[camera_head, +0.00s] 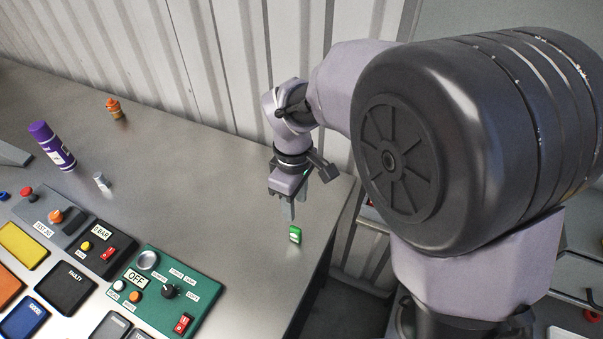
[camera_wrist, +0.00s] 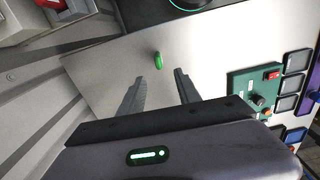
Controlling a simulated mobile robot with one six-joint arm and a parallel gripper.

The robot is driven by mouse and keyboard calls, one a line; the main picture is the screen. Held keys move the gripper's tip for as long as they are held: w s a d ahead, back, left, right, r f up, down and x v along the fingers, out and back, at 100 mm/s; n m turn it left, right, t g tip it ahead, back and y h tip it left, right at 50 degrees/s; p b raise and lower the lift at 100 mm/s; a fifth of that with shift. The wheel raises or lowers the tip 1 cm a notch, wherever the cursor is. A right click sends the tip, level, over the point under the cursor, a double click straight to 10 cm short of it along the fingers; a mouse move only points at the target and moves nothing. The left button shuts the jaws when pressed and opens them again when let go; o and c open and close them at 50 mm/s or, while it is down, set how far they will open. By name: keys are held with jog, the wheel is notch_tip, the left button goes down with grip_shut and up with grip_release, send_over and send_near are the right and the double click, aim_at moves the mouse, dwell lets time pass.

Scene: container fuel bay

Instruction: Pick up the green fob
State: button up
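The green fob (camera_head: 295,234) is a small green piece with a pale patch, lying on the grey metal bench (camera_head: 225,215) near its right edge. In the wrist view the fob (camera_wrist: 158,61) lies beyond the fingertips, roughly in line with the gap between them. My gripper (camera_head: 296,208) points down just behind the fob in the head view. In the wrist view its two fingers (camera_wrist: 158,73) are spread wide with nothing between them. The gripper is open and apart from the fob.
A green control panel (camera_head: 159,289) and several coloured pads lie left of the fob. A purple can (camera_head: 52,146), an orange-capped item (camera_head: 114,108) and a small white item (camera_head: 102,181) stand farther left. A corrugated wall (camera_head: 205,60) rises behind the bench. The bench around the fob is clear.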

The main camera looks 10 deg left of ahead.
aim_at(295, 235)
notch_tip(295, 235, down, 10)
jog(key=b, duration=0.3)
jog(key=shift+w+f, duration=0.1)
jog(key=shift+f, duration=0.1)
jog(key=f+b, duration=0.2)
jog(key=f, duration=0.1)
jog(key=f+b, duration=0.1)
jog(key=f, duration=0.1)
jog(key=shift+w+a+f, duration=0.1)
jog(key=shift+w+f, duration=0.05)
jog(key=shift+w, duration=0.1)
grip_shut()
